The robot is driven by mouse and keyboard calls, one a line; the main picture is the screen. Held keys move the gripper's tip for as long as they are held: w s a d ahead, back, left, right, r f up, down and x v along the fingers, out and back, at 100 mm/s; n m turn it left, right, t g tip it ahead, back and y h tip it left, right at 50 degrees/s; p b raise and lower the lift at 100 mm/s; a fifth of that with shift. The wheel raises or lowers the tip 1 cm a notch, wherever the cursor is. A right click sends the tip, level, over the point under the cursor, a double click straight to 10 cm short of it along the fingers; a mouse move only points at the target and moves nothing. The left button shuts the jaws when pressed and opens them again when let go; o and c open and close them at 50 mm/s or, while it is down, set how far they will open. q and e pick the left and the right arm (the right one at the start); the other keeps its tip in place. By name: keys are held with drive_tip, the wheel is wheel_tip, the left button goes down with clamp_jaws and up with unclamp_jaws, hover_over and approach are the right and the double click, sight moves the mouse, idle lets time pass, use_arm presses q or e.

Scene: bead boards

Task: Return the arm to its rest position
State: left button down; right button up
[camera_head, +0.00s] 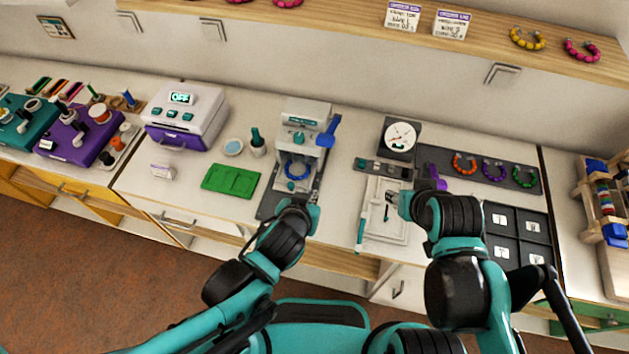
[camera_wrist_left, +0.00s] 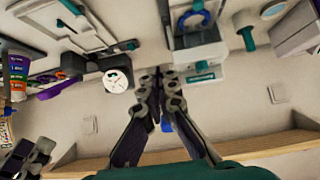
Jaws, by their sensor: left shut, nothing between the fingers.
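My left arm comes in from the left in the head view, and its gripper (camera_head: 293,206) is at the front edge of the grey and white press (camera_head: 303,141). In the left wrist view the two dark fingers (camera_wrist_left: 160,74) are together with nothing between them. The press, with its blue ring, shows close beyond the fingertips in that view (camera_wrist_left: 199,52). My right gripper (camera_head: 391,198) is over the white tray (camera_head: 375,239); its fingers are too small to tell open from shut.
A dial scale (camera_head: 400,136) and a dark board (camera_head: 437,158) with bead bracelets stand right of the press. A green mat (camera_head: 231,181) and a white and purple machine (camera_head: 186,112) stand left. A shelf (camera_head: 352,27) runs along the wall. The floor at lower left is clear.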

use_arm(q)
drive_tip(key=shift+v, duration=0.75)
drive_tip(key=shift+s+f, duration=0.1)
drive_tip(key=shift+s, duration=0.05)
drive_tip(key=shift+a, duration=0.1)
drive_tip(key=s+a+r+n+g+y+b, duration=0.1)
drive_tip(key=a+b, duration=0.4)
drive_tip(key=a, duration=0.9)
drive_tip(key=shift+s+a+n+g+y, duration=0.2)
drive_tip(key=shift+n+g+y, duration=0.3)
drive_tip(key=shift+n+g, duration=0.2)
